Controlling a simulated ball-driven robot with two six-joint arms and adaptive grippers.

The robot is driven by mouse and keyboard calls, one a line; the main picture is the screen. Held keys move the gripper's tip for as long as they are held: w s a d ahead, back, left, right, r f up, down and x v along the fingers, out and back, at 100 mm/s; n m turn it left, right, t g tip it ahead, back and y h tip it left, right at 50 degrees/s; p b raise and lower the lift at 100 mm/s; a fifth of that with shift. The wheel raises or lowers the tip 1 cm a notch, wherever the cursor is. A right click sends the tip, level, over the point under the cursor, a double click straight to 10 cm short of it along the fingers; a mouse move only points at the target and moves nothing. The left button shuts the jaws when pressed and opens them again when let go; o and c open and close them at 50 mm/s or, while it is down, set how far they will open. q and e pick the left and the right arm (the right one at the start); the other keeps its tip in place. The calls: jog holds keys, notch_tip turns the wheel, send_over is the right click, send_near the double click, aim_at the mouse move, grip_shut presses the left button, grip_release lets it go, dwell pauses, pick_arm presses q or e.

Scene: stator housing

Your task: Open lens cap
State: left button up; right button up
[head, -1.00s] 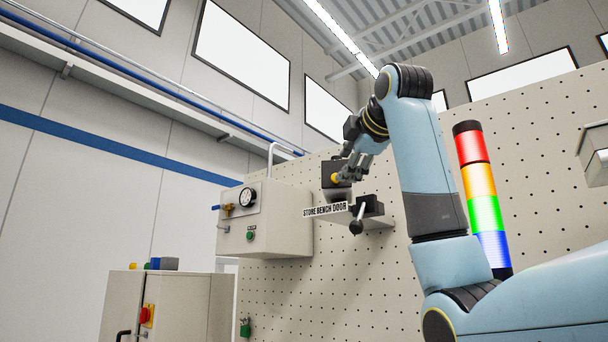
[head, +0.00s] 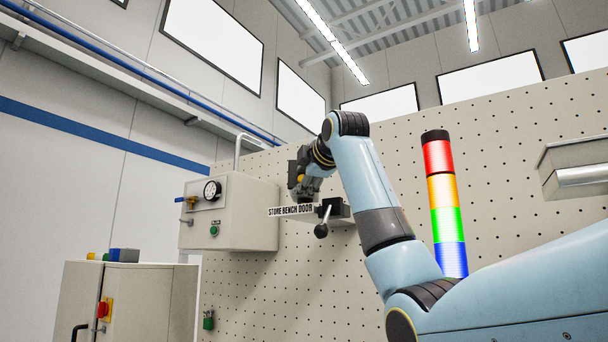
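No lens cap can be made out for certain. A dark box (head: 293,173) is mounted on the pegboard, partly hidden behind my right gripper. A small yellow round part (head: 300,179) shows at the box, beside the fingers; I cannot tell whether it is a cap. My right gripper (head: 309,190) comes in from the right and is at the box, just above the sign and the lever. Its fingers are small and dark, so I cannot tell whether they are open or touching anything. My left gripper is not in view.
A sign reading "STORE BENCH DOOR" (head: 290,210) and a ball-ended lever (head: 322,229) sit just below the gripper. A gauge box (head: 245,215) is to the left. A lit stack light (head: 440,190) stands right of my arm. A cabinet (head: 140,300) is lower left.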

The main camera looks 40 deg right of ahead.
jog(key=c, duration=0.9)
grip_shut()
